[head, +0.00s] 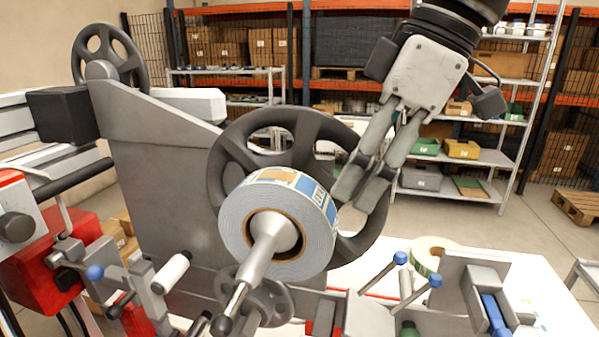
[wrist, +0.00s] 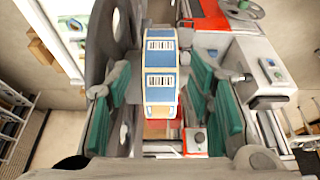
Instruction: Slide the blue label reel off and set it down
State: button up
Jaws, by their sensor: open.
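The blue label reel (head: 292,226), a thick roll with blue and white labels on its outer band, sits on a grey spindle (head: 262,256) in front of a dark spoked wheel (head: 225,160). In the wrist view the labelled band of the reel (wrist: 160,75) lies between the finger pads. My gripper (head: 360,190) is at the reel's upper right edge in the head view. Its fingers are open, one on each side of the band in the wrist view (wrist: 161,105). Whether a pad touches the reel cannot be told.
A white table (head: 555,305) at the lower right bears another roll (head: 432,250) and metal fixtures with blue knobs (head: 400,258). A red machine part (head: 45,255) stands at the left. Shelves (head: 465,190) stand in the background.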

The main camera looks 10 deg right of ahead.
aim_at(312, 249)
jog(key=x, duration=1.3)
jog(key=shift+f, duration=0.3)
grip_shut()
jog(key=shift+w+a, duration=0.1)
